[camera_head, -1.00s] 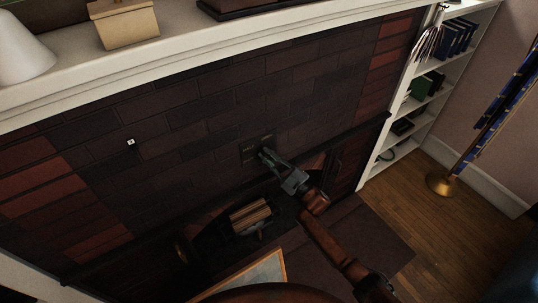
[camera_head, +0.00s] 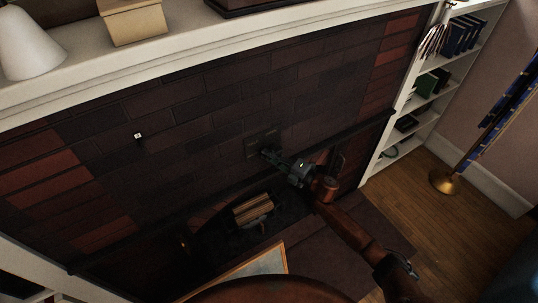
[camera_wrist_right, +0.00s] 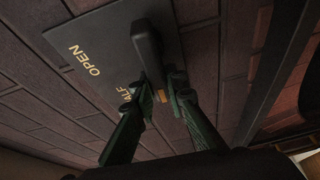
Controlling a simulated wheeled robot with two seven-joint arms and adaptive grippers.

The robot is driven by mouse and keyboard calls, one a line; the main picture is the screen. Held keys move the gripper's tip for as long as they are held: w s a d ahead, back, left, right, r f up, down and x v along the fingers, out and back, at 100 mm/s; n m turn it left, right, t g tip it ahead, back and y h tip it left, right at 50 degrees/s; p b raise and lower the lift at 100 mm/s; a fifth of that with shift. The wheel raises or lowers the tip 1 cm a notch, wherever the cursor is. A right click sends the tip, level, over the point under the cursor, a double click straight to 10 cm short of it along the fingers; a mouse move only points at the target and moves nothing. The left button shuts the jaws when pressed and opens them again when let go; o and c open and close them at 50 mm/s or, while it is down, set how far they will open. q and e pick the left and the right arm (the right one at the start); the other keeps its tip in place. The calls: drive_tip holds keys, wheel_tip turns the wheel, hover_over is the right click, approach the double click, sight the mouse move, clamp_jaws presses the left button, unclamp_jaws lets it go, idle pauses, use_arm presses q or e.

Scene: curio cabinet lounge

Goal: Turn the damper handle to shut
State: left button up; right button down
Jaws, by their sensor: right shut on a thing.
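The damper handle (camera_wrist_right: 148,42) is a dark lever on a grey plate (camera_wrist_right: 88,30) in the right wrist view. The plate (camera_head: 262,139) also shows on the dark brick above the firebox in the head view. The plate carries the yellow word OPEN and a partly covered word ending in ALF. No third label can be made out. The lever's lower end lies between the fingers of my right gripper (camera_wrist_right: 158,92), which is shut on it. In the head view my right gripper (camera_head: 269,154) reaches the plate from the lower right. My left gripper is not in view.
The firebox below holds stacked logs (camera_head: 253,209). A mantel (camera_head: 210,55) with a box and a white lampshade runs above. A white bookshelf (camera_head: 419,118) and a brass-based stand (camera_head: 445,182) are at the right, beside open wooden floor.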

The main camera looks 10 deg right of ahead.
drive_tip(key=shift+w+d+r, duration=0.15)
drive_tip(key=shift+w+d, duration=0.05)
idle(0.4)
drive_tip(key=c, duration=2.1)
unclamp_jaws()
drive_tip(key=shift+o, duration=0.8)
drive_tip(key=shift+s+a+n, duration=0.1)
drive_tip(key=shift+n, duration=0.2)
drive_tip(key=v, duration=1.2)
drive_tip(key=shift+s, duration=0.1)
